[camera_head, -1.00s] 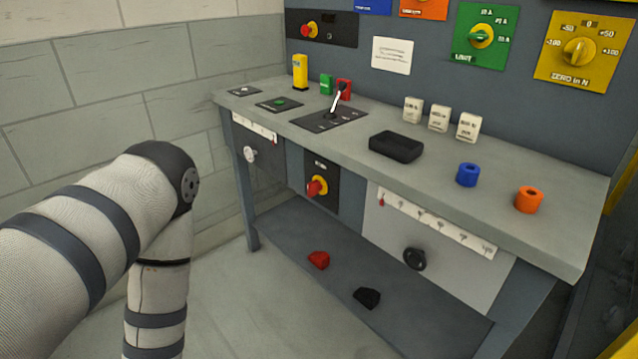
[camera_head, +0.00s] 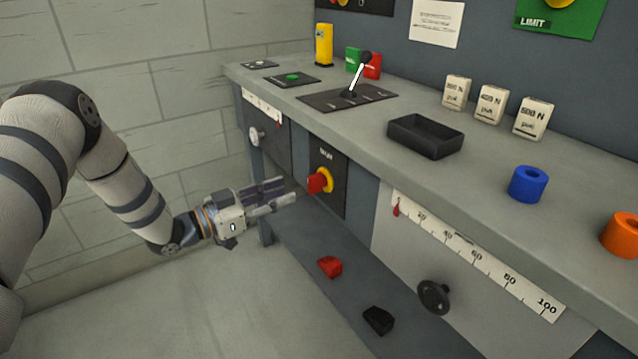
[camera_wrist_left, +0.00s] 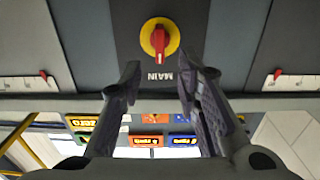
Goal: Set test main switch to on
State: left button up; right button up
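The main switch is a red handle on a yellow disc (camera_head: 320,182), set on a dark plate (camera_head: 335,200) on the bench front. The wrist view shows the switch (camera_wrist_left: 160,40) upside down with the label MAIN beside it. Its red handle stands vertical in that view. My left gripper (camera_head: 288,191) is just left of the switch in the head view, fingers pointing at it. In the wrist view its fingers (camera_wrist_left: 158,76) are apart with nothing between them, and the switch shows beyond the gap, untouched. My right gripper is in no view.
The bench top overhangs the switch; it carries a lever plate (camera_head: 375,97), a black tray (camera_head: 425,137), a blue ring (camera_head: 528,184) and an orange ring (camera_head: 625,236). A black handwheel (camera_head: 433,296) sits right of the switch. Red (camera_head: 330,267) and black (camera_head: 378,320) pieces lie on the shelf below.

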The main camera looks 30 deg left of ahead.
aim_at(308, 184)
pick_arm(q)
jog(key=b+x, duration=0.1)
jog(key=x, duration=0.7)
jog(key=shift+w+d, duration=0.1)
grip_shut()
